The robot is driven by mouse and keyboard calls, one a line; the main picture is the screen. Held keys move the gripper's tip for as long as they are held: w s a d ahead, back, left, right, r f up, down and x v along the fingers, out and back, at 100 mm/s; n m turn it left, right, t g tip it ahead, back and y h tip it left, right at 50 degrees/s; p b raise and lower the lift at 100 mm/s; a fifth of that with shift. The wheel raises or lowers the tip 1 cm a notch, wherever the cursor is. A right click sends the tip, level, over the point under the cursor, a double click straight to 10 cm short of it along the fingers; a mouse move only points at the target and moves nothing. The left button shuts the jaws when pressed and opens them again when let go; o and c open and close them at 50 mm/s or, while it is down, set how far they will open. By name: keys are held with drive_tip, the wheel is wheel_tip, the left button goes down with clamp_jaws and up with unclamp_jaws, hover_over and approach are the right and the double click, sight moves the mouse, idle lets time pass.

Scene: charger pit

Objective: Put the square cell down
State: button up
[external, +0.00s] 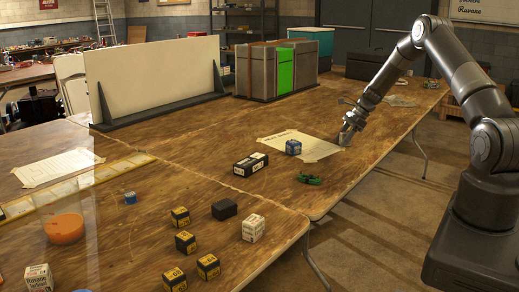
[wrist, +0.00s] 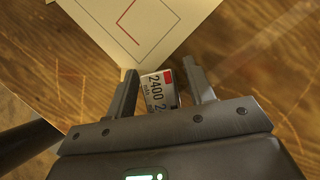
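A white and grey cell with a red patch and the print "2400" (wrist: 160,92) shows between my fingertips in the wrist view. My gripper (wrist: 162,80) is open around it, with a narrow gap visible on each side. The cell's near end is hidden by the gripper body. In the wrist view it lies by the corner of a pale sheet (wrist: 98,22) with a red and black outline. In the external view my gripper (external: 346,133) is low at the sheet's right edge (external: 317,154); the cell cannot be made out there.
A blue box (external: 293,147) stands on the sheet. A black-and-white box (external: 251,165) and a green object (external: 309,179) lie nearby. Several small boxes stand at the front, including a white one (external: 253,228). A grey case (external: 277,70) and a white panel (external: 155,80) stand behind.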

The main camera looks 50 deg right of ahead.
drive_tip(key=v, duration=1.2)
drive_tip(key=s+a+r+n+g+h, duration=0.1)
drive_tip(key=s+a+r+n, duration=0.1)
drive_tip(key=a+r+n, duration=0.7)
drive_tip(key=s+a+r+n+h, duration=0.2)
drive_tip(key=a+r+n, duration=0.1)
drive_tip(key=a+r, duration=1.15)
drive_tip(key=s+a+r+n+h, duration=0.1)
drive_tip(key=s+a+r+n, duration=0.1)
drive_tip(key=s+a+n, duration=0.85)
drive_tip(key=s+a+f+n+t, duration=0.1)
drive_tip(key=s+a+n, duration=0.3)
drive_tip(key=s+a, duration=0.6)
drive_tip(key=s+t, duration=0.1)
drive_tip(key=s, duration=0.1)
drive_tip(key=shift+s+h, duration=0.3)
drive_tip(key=shift+o, duration=0.2)
drive_tip(key=shift+n, duration=0.25)
